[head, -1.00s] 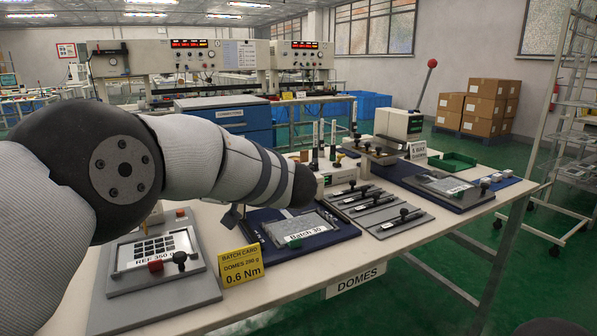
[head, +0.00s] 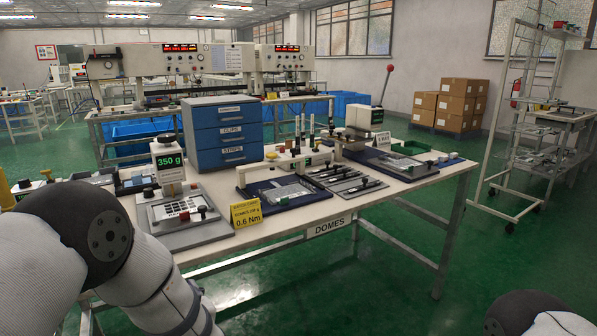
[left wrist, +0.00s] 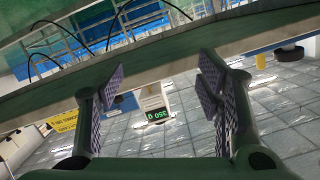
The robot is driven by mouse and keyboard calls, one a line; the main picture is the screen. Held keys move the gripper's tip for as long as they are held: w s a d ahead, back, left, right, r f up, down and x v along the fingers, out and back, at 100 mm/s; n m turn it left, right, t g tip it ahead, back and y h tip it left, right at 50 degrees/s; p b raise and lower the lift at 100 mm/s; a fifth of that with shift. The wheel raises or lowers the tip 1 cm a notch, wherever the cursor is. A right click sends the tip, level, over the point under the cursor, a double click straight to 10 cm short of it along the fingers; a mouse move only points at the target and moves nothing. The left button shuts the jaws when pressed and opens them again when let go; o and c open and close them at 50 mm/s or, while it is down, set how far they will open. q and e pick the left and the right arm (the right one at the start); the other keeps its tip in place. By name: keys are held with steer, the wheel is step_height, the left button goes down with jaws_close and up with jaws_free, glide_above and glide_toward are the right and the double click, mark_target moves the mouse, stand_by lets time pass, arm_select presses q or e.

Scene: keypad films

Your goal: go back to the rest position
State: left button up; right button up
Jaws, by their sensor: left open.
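My left arm (head: 150,285) comes in from the left in the head view and drops out at the bottom edge, below the front of the bench (head: 290,215). My left gripper is out of that picture. In the left wrist view my left gripper (left wrist: 158,80) is open, with nothing between its textured pads. That view is turned over, and the 350 g display (left wrist: 155,112) shows beyond the fingers. A dark rounded part of my right arm (head: 535,310) shows at the lower right of the head view; the right gripper is not seen.
On the bench stand a keypad fixture (head: 183,212) below the 350 g display (head: 168,160), a yellow batch card (head: 246,213), a blue drawer cabinet (head: 222,133) and a red-knobbed lever press (head: 364,117). Green floor (head: 390,290) lies open in front. A wire rack (head: 515,165) stands right.

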arm_select(q)
steer(key=s+d+f+m+g+h+p, duration=0.1)
steer(key=s+f+m+g+h, duration=0.35)
steer(key=s+f, duration=1.35)
steer(key=s+d+r+n+g+h+p, duration=0.1)
steer(key=s+g+h, duration=0.4)
steer(key=s, duration=2.8)
steer(key=d+g, duration=0.1)
steer(key=g, duration=0.4)
steer(key=shift+s+r, duration=0.15)
steer(key=shift+r, duration=0.1)
arm_select(e)
steer(key=w+r+t, duration=0.1)
steer(key=w+r, duration=0.1)
steer(key=r, duration=0.1)
steer(key=shift+w, duration=0.15)
